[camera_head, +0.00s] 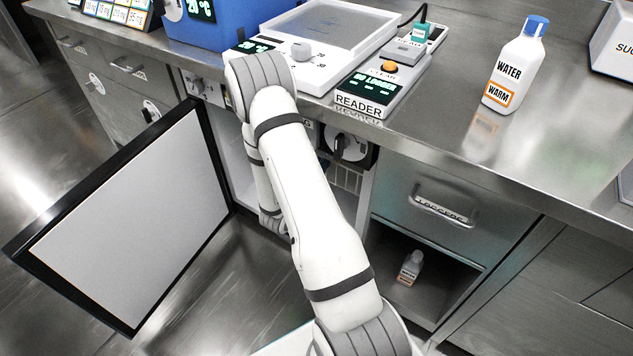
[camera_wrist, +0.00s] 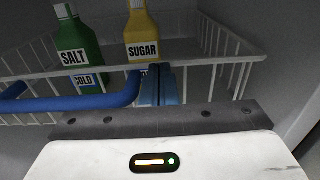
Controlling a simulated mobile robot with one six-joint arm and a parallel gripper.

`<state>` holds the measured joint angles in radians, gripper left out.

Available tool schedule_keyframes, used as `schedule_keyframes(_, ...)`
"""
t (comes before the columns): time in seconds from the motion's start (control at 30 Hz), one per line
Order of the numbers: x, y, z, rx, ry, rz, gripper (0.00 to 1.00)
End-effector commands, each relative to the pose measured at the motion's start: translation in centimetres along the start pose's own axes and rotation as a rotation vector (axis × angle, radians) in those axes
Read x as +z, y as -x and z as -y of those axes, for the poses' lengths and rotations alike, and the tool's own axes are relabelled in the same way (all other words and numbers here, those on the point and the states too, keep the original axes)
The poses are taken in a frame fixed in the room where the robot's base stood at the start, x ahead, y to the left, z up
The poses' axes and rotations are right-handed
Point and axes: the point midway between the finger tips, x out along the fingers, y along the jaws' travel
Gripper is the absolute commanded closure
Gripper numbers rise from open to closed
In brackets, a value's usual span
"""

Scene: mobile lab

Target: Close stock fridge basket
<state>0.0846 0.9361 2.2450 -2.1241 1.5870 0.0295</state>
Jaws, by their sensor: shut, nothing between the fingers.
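The white wire basket (camera_wrist: 222,60) is inside the fridge in the wrist view, with a thick blue handle (camera_wrist: 75,104) along its front left. A green SALT bottle (camera_wrist: 80,52) with a COLD label and a yellow SUGAR bottle (camera_wrist: 143,38) stand in it. My gripper (camera_wrist: 158,85) is shut and empty, its blue fingers just right of the handle's end and in front of the SUGAR bottle. I cannot tell whether they touch the basket.
The steel counter (camera_head: 455,130) overhangs the fridge. It holds a READER (camera_head: 370,90), a white scale-like device (camera_head: 325,35), a blue box (camera_head: 215,22) and a white WATER bottle (camera_head: 515,68). A drawer (camera_head: 445,205) and open cubby with a small bottle (camera_head: 410,268) are at right.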

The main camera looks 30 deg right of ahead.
Motion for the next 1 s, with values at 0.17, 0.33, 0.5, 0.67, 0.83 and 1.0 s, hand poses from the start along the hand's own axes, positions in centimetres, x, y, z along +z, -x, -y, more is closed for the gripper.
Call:
schedule_keyframes(0.17,0.3,-0.6,-0.5,0.004,-0.007,0.008,1.00)
schedule_keyframes(0.33,0.4,-0.5,-0.7,0.008,-0.008,0.009,1.00)
schedule_keyframes(0.5,0.5,-0.1,-0.9,0.013,-0.008,0.010,1.00)
schedule_keyframes(0.67,0.4,1.9,-1.2,0.016,-0.003,0.007,1.00)
schedule_keyframes(0.83,0.5,5.8,-1.6,0.024,0.011,0.002,1.00)
schedule_keyframes(1.0,0.4,9.5,-1.4,0.023,0.012,0.002,1.00)
